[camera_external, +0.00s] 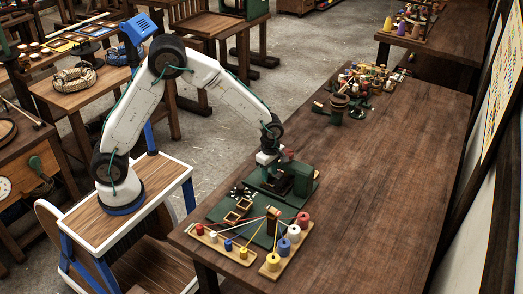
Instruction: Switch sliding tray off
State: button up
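My arm reaches over the near part of the brown table (380,170). My gripper (266,176) points down at a green device (301,178) with an upright green block and a dark part on a flat green base. The fingertips are small and dark against the device. I cannot tell whether they touch it, or whether they are open or shut. No part is clearly recognisable as a sliding tray or its switch; the area under my gripper is partly hidden.
In front of the device, a green board (215,211) carries small wooden frames. Nearby are a wooden strip with coloured spools (226,243) and another with larger spools (285,250). The table's right side is clear.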

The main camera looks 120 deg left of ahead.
notch_tip(320, 180, up, 8)
jog(key=shift+f, duration=0.1)
dwell(0.4)
dwell(0.4)
jog(key=shift+s+d+m, duration=0.1)
jog(key=shift+s+m, duration=0.05)
jog(key=shift+m, duration=0.85)
jog(key=s+d+r+m, duration=0.5)
jog(key=s+d+m, duration=0.2)
jog(key=d+m, duration=0.3)
jog(key=s+d+r+m+t, duration=0.1)
jog(key=s+d+r+m, duration=0.4)
jog(key=d+m, duration=0.6)
jog(key=s+d+r+m, duration=0.5)
jog(key=s+d+m, duration=0.4)
jog(key=d, duration=0.9)
jog(key=shift+s+m, duration=0.3)
jog(key=shift+m, duration=0.8)
